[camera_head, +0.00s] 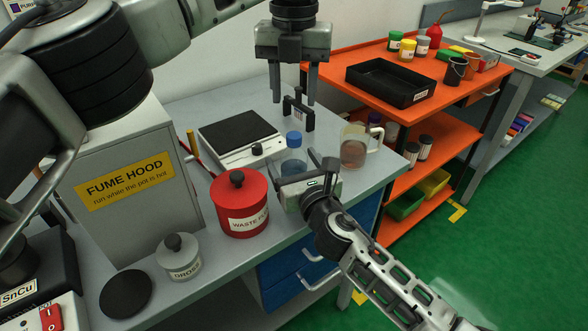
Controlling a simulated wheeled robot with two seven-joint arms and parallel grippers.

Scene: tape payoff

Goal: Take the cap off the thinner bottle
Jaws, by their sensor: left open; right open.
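A bottle with a blue cap (293,138) and a bluish see-through body (293,160) stands upright on the grey bench. The cap is on it. My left gripper (293,101) is open, its fingers pointing down, and appears above the cap with a gap between. My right gripper (296,164) is open at the bottle's lower body and comes from the front right. It hides the bottle's lower part. I cannot tell whether its fingers touch the bottle.
A scale (240,137) stands left of the bottle, and a clear mug (354,151) right of it. A red waste pot (239,204) and grey dross pot (179,257) stand nearer. An orange shelf (470,97) with a black tray (391,83) is behind.

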